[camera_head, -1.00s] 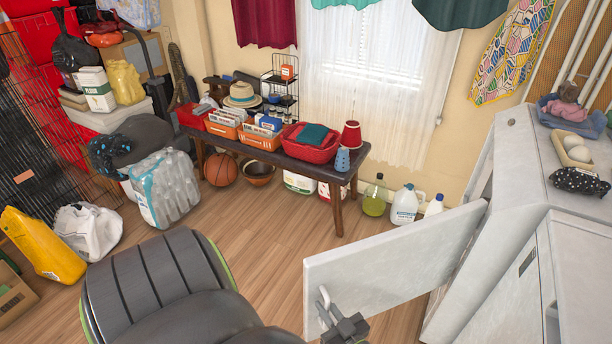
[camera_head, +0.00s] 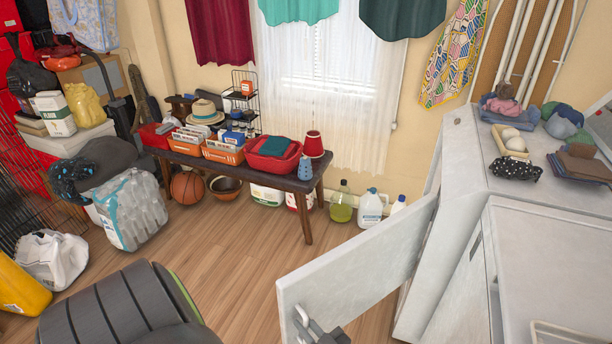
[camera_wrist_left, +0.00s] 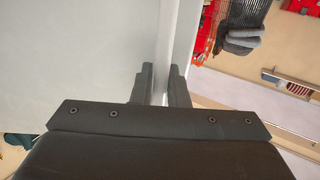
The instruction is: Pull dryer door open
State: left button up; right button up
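The white dryer door (camera_head: 350,265) stands well open, swung out from the white machine (camera_head: 465,240) at the right. A grey metal handle (camera_head: 304,326) sits near its free edge, low in the head view. My left gripper (camera_head: 328,338) is at this handle, partly cut off by the bottom edge. In the left wrist view my left gripper's dark fingers (camera_wrist_left: 160,88) are close together around a narrow light strip at the door's edge, which looks like the handle. The door's pale face (camera_wrist_left: 80,60) fills the left of that view. My right gripper is not in view.
A dark bench (camera_head: 260,178) with bins stands against the back wall. Bottles (camera_head: 370,208) stand on the floor behind the door. A bottle pack (camera_head: 130,208) and bags are at the left. The wooden floor (camera_head: 220,255) between is clear.

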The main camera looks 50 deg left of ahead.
aim_at(297, 293)
pick_arm(q)
jog(key=shift+o, duration=1.4)
jog(key=shift+w, duration=0.1)
jog(key=shift+r, duration=0.3)
notch_tip(297, 293, up, 9)
jog(key=shift+r+p, duration=0.2)
jog(key=shift+p, duration=0.95)
